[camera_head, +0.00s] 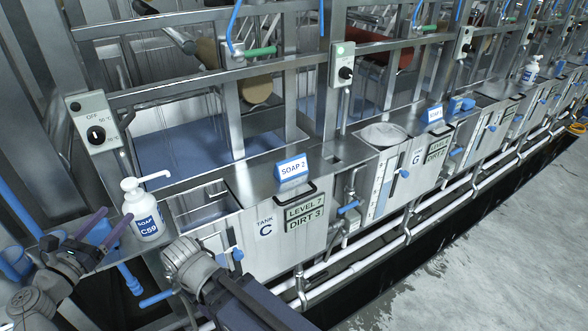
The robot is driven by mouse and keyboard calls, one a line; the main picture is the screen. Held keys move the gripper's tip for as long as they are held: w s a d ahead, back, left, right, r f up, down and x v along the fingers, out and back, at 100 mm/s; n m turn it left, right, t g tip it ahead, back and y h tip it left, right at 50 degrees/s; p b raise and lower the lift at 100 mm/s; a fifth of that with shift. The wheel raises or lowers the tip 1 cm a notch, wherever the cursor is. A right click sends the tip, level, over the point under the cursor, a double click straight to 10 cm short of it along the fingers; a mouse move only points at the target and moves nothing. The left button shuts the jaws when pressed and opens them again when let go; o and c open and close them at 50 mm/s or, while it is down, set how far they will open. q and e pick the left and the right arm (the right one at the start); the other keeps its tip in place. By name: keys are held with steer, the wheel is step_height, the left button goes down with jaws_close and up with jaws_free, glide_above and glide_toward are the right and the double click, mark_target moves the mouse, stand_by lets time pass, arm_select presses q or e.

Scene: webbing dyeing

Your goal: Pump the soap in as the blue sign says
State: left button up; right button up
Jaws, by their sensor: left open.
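A white soap pump bottle (147,226) labelled "SOAP" and "C59" stands upright on a narrow ledge at the left end of tank C (248,258). Its pump head (131,184) has a spout that points right, toward the tank. A blue sign (292,169) reading "SOAP 2" stands on the tank's metal lid. My left gripper (118,213) is open, with two purple fingers just left of the bottle. One fingertip overlaps the bottle's left edge in the picture; I cannot tell whether it touches. My right arm shows at the bottom centre, but its gripper is not visible.
Tank C's front carries "LEVEL 7" and "DIRT 3" plates (304,212). A control box (95,122) with a black knob is above left. Tank G (410,165), another blue sign (435,114) and another soap bottle (531,70) are farther right. Metal frame posts rise behind. The floor is clear at right.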

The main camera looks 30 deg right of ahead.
arm_select(q)
jaws_close()
stand_by(0.4)
stand_by(1.0)
